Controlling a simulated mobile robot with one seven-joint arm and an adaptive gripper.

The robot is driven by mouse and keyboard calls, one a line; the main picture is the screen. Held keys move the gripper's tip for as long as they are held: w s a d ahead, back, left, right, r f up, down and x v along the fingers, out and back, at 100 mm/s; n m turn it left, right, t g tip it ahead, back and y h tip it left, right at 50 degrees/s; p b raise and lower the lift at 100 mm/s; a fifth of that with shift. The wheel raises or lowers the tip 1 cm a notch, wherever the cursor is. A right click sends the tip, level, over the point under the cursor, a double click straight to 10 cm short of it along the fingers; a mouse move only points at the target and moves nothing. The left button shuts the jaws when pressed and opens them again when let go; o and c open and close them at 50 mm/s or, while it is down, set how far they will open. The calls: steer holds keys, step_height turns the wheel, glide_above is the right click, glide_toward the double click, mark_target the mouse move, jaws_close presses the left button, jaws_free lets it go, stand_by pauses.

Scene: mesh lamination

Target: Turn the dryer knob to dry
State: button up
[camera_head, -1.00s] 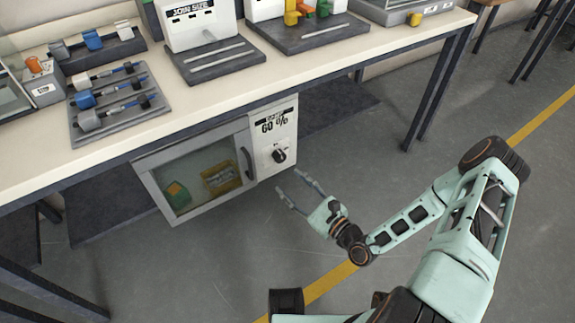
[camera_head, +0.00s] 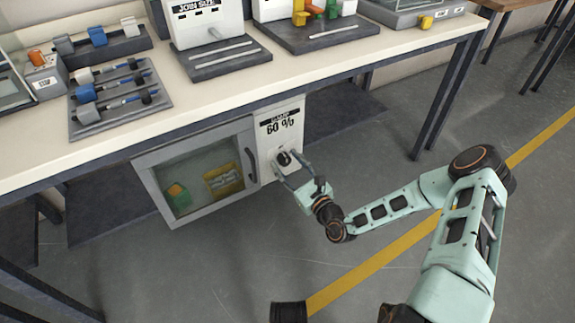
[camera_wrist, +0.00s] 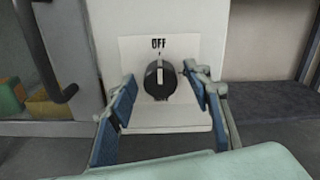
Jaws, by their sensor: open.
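The dryer (camera_head: 203,172) is a white cabinet under the bench, with a glass door and a control panel on its right. The black round dryer knob (camera_wrist: 160,80) sits on that panel, its white mark pointing up to the word OFF. In the head view the knob (camera_head: 284,158) lies just beyond my fingertips. My gripper (camera_wrist: 161,83) is open, one blue-padded finger on each side of the knob, with visible gaps. In the head view my gripper (camera_head: 290,164) is in front of the panel. I cannot tell how deep the fingers reach around the knob.
The door handle (camera_head: 251,165) stands left of the panel. The bench top (camera_head: 220,92) overhangs the dryer and carries trays of parts. A yellow basket (camera_head: 223,181) is behind the glass. The floor at right is open.

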steer(key=shift+c, duration=0.5)
steer(key=c, duration=1)
steer(key=shift+c, duration=0.2)
steer(key=shift+r+p, duration=0.1)
steer(key=shift+p, duration=0.25)
steer(key=m+p, duration=0.2)
steer(key=m, duration=0.1)
steer(key=shift+r+p, duration=0.1)
steer(key=shift+p, duration=0.3)
steer(key=m+p, duration=0.3)
steer(key=m, duration=0.2)
steer(key=m+p, duration=0.1)
steer(key=m, duration=0.4)
steer(key=shift+f, duration=0.2)
steer(key=m+p, duration=0.1)
steer(key=m, duration=0.3)
steer(key=shift+f+m, duration=0.1)
steer(key=shift+m, duration=0.2)
